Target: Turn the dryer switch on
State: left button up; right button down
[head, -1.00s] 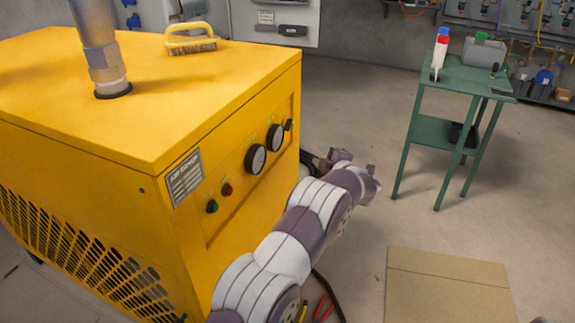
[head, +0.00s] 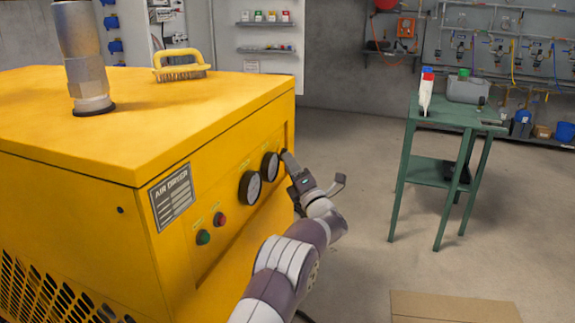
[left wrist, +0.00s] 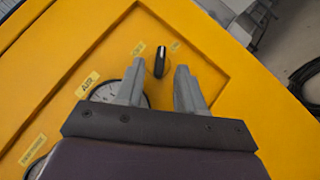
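The yellow air dryer (head: 140,150) stands at the left in the head view. Its front panel carries a green button (head: 203,237), a red button (head: 220,219) and two round gauges. The dryer switch is a black rotary knob (left wrist: 160,61) with a pale line, seen in the left wrist view between small yellow labels. My left gripper (left wrist: 158,82) is open, with its fingers pointing at the panel and the knob just beyond the gap between the tips. In the head view my left gripper (head: 288,160) is at the panel's far end and hides the knob. My right gripper is not seen.
A green side table (head: 450,115) with bottles and a grey container stands at the right. A yellow-handled brush (head: 178,66) and a metal pipe (head: 85,70) are on the dryer's top. A cardboard sheet or box (head: 455,307) lies on the floor. Floor between dryer and table is clear.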

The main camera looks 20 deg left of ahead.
aim_at(283, 150)
pick_arm(q)
jog(key=shift+x, duration=1.2)
grip_shut()
jog(key=shift+r, duration=0.1)
jog(key=shift+r+m+h+p, duration=0.3)
jog(key=shift+m+p, duration=0.1)
jog(key=shift+p, duration=0.2)
jog(key=m+h+p, duration=0.1)
jog(key=m+p, duration=0.1)
jog(key=p, duration=0.2)
jog(key=r+m+g+h+p, duration=0.1)
jog(key=m+h+p, duration=0.1)
jog(key=p, duration=0.2)
jog(key=shift+s+p, duration=0.1)
jog(key=shift+p, duration=0.2)
jog(key=shift+f+m+h+p, duration=0.15)
jog(key=shift+m+h+p, duration=0.25)
jog(key=shift+p, duration=0.25)
